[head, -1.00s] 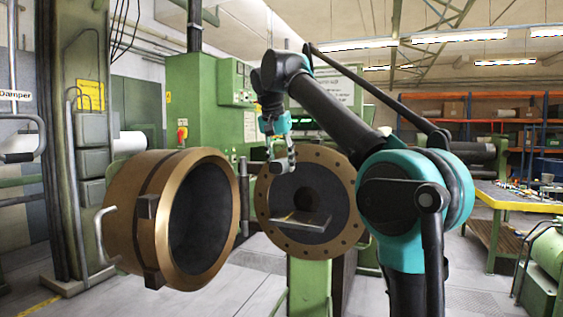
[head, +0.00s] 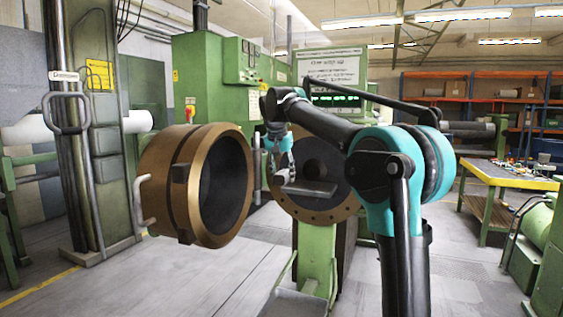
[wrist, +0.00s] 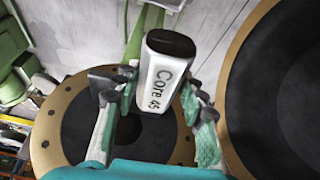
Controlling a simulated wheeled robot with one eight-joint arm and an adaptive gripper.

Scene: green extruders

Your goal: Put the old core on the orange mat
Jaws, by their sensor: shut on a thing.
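My gripper (wrist: 155,105) is shut on a white core (wrist: 160,82) with a black end and the words "Core 45" on its side. In the wrist view the core stands out between the two fingers, over the flange and the floor. In the head view my gripper (head: 280,158) is in front of the machine's round flange, above the small grey plate at its bore. The core is too small there to make out well. I cannot make out an orange mat in either view.
An open bronze ring door (head: 165,195) with a dark inside stands left of my gripper. The bronze flange (head: 330,208) with a small grey plate (head: 308,188) is close behind it. A yellow-topped workbench (head: 500,175) with small items stands at the right. Floor is open between.

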